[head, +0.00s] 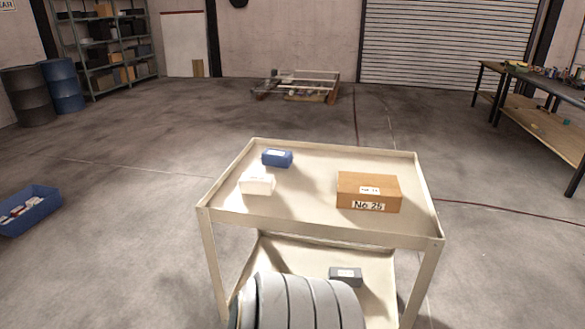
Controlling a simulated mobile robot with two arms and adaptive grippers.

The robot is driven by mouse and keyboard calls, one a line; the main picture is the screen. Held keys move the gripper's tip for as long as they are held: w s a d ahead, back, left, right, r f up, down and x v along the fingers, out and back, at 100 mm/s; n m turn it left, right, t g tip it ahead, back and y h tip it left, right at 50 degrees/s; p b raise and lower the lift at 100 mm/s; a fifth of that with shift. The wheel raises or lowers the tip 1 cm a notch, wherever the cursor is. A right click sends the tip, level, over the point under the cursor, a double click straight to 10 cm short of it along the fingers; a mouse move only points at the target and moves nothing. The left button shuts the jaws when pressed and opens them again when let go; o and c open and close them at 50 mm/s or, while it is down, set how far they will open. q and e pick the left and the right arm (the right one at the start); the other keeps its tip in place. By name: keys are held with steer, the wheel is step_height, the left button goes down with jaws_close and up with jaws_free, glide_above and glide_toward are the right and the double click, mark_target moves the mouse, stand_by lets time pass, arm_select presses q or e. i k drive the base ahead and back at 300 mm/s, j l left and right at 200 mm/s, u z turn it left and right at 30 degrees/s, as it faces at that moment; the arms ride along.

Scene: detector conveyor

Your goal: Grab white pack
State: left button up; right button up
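A small white pack (258,184) sits on the upper shelf of a cream cart (318,229), towards its left side. A small blue pack (277,158) lies just behind it and slightly to the right. A brown box marked "No 25" (368,192) stands on the same shelf at the right. Neither of my grippers is in the head view. A grey rounded part of my own body covers part of the cart's lower shelf.
A dark grey box (345,276) lies on the lower shelf. A blue bin (29,211) with packs is on the floor at left. A workbench (540,117) stands at right, shelving (105,50) and barrels (62,86) at back left. Floor around the cart is mostly clear.

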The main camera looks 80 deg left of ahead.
mark_target(250, 183)
steer(key=u, duration=2.95)
